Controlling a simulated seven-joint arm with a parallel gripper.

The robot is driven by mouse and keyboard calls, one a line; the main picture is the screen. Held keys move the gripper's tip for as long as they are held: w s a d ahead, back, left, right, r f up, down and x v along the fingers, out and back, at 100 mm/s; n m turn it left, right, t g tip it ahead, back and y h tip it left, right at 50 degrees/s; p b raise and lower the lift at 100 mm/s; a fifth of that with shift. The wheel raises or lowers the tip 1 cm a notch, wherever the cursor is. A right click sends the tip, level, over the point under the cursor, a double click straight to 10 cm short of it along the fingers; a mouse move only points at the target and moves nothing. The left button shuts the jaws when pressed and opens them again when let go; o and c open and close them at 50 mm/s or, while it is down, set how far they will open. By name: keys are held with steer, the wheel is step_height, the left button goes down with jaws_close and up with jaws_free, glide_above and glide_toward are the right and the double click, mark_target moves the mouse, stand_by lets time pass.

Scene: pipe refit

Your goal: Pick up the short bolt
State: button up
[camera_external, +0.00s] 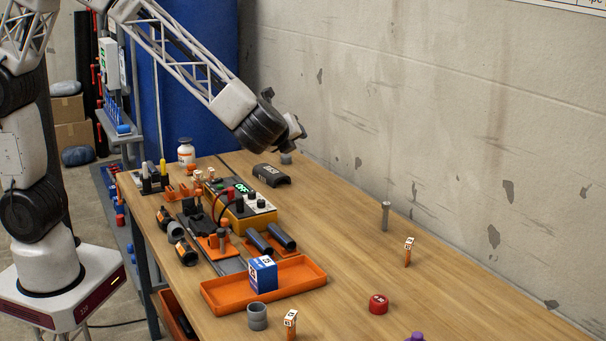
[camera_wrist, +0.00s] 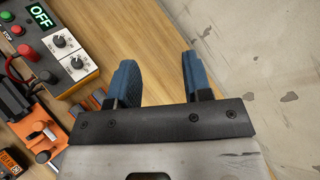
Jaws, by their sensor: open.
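My gripper (camera_external: 297,132) is over the far end of the table, near the wall. In the wrist view its two blue fingers (camera_wrist: 160,64) stand apart, with bare wood between them and nothing held. A taller, slim grey bolt-like post (camera_external: 385,217) stands upright near the wall, to the right of my gripper. No bolt shows clearly in the wrist view.
A control box (camera_external: 246,208) reading OFF, a black cover (camera_external: 271,176) and an orange tray (camera_external: 219,294) with a blue-white box (camera_external: 263,273) crowd the left side. A grey ring (camera_external: 257,316) and red cap (camera_external: 378,304) stand in front. The wall bounds the right.

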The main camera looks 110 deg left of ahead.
steer(key=w+a+f+m+t+y, duration=0.25)
steer(key=w+a+f+m, duration=0.4)
steer(key=w, duration=0.45)
steer(key=m+t, duration=0.6)
glide_above(386, 217)
steer(key=v, duration=0.5)
step_height(386, 217, down, 11)
steer(key=shift+s+g+h, duration=0.25)
steer(key=shift+f, duration=0.1)
step_height(386, 217, down, 8)
steer(key=shift+r, duration=0.1)
steer(key=shift+w+a, duration=0.35)
steer(key=shift+a, duration=0.2)
steer(key=shift+a, duration=0.1)
steer(key=shift+x, duration=3.1)
